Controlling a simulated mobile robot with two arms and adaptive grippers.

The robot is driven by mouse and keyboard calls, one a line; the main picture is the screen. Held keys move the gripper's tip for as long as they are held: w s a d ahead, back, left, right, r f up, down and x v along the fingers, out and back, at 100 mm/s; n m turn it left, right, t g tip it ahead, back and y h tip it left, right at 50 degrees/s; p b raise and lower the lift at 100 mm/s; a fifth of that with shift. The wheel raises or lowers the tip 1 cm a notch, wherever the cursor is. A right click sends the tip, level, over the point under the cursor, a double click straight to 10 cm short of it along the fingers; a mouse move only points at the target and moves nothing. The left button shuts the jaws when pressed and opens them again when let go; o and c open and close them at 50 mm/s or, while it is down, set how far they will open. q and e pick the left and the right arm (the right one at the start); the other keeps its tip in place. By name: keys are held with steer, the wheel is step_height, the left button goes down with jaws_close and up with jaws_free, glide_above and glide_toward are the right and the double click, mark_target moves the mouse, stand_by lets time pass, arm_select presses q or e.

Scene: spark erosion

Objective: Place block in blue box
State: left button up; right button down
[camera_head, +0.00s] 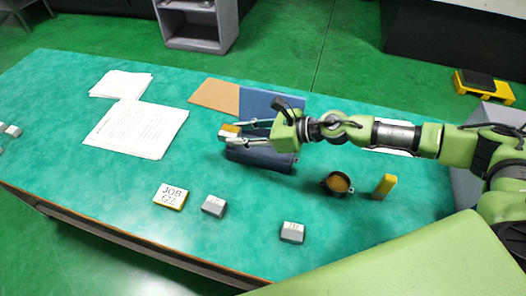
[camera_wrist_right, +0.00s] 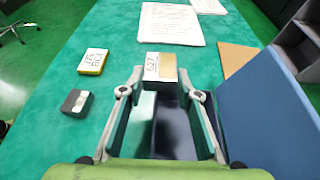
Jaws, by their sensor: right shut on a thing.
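My right gripper (camera_head: 231,138) reaches in from the right and is shut on a block (camera_head: 229,130) with a yellow side. In the right wrist view the block (camera_wrist_right: 160,67) shows a white labelled face and a yellow-brown side between the fingertips of the right gripper (camera_wrist_right: 158,78). The blue box (camera_head: 262,158) stands under the gripper, its blue panel (camera_head: 270,104) raised behind. The wrist view shows this panel (camera_wrist_right: 265,110) at the right and a dark interior below the fingers. The gripper hides much of the box. My left gripper is not in view.
A white-topped, yellow-sided block (camera_head: 170,196) and two grey blocks (camera_head: 213,206) (camera_head: 292,232) lie near the front edge. A round dark cup (camera_head: 337,184) and a yellow upright piece (camera_head: 384,187) stand right of the box. Papers (camera_head: 138,128) and brown board (camera_head: 214,96) lie behind.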

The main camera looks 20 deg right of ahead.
steer(key=b, duration=0.2)
glide_above(263, 151)
steer(key=a, duration=0.1)
step_height(263, 151, down, 5)
steer(key=shift+s+a+f, duration=0.15)
steer(key=shift+w+d+f, duration=0.2)
steer(key=shift+d+f, duration=0.2)
steer(key=f, duration=0.3)
steer(key=shift+d+f+p, duration=0.25)
steer(key=shift+p, duration=0.15)
steer(key=shift+f, duration=0.15)
steer(key=shift+f+b, duration=0.15)
steer(key=shift+b, duration=0.2)
steer(key=c, duration=1.8)
jaws_free()
